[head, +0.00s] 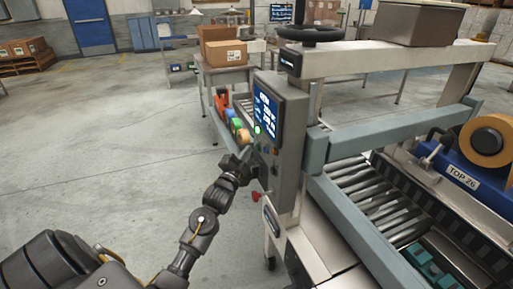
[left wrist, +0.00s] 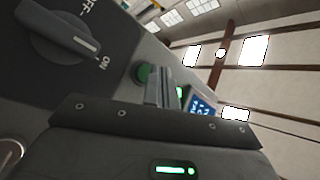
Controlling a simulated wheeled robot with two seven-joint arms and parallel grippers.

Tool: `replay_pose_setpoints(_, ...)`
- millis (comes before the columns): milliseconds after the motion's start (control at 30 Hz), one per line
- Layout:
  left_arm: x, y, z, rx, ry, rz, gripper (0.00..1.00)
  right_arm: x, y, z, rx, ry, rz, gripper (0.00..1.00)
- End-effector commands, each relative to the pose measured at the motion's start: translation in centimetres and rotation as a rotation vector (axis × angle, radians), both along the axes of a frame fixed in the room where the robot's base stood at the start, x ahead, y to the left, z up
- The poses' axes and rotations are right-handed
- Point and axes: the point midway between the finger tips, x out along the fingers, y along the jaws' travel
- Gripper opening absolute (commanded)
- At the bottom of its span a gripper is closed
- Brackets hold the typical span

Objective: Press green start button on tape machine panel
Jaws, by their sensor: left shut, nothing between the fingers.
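The tape machine panel (head: 289,135) is a grey upright box with a lit blue screen (head: 267,108). In the left wrist view a dark green round button (left wrist: 143,74) stands out from the panel face, partly behind my fingers. My left gripper (left wrist: 161,88) is shut and empty, its fingertips right beside that button; I cannot tell whether they touch it. In the head view my left gripper (head: 240,164) is at the panel's lower left face, below a bright green light (head: 257,129). My right gripper is not in view.
A rotary ON/OFF knob (left wrist: 62,35) sits on the same panel near the button. The conveyor rollers (head: 375,200) and a tape roll (head: 487,141) are to the right. A table with a cardboard box (head: 226,53) stands behind. The floor at left is clear.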

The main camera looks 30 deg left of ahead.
Motion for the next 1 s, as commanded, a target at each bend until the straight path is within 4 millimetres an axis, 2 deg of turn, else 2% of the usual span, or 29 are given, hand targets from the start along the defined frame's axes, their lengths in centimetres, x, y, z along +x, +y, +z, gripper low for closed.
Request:
replay_pose_setpoints(333,-0.2,0.2,0.0,0.0,-0.001,0.001,0.0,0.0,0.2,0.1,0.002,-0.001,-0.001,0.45)
replay_pose_setpoints(733,-3.3,2.3,0.1,0.002,0.0,0.0,0.0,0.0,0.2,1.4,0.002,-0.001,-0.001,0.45)
replay_pose_setpoints(1000,-4.2,2.9,0.0,0.0,0.0,0.0,0.0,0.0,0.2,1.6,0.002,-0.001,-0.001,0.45)
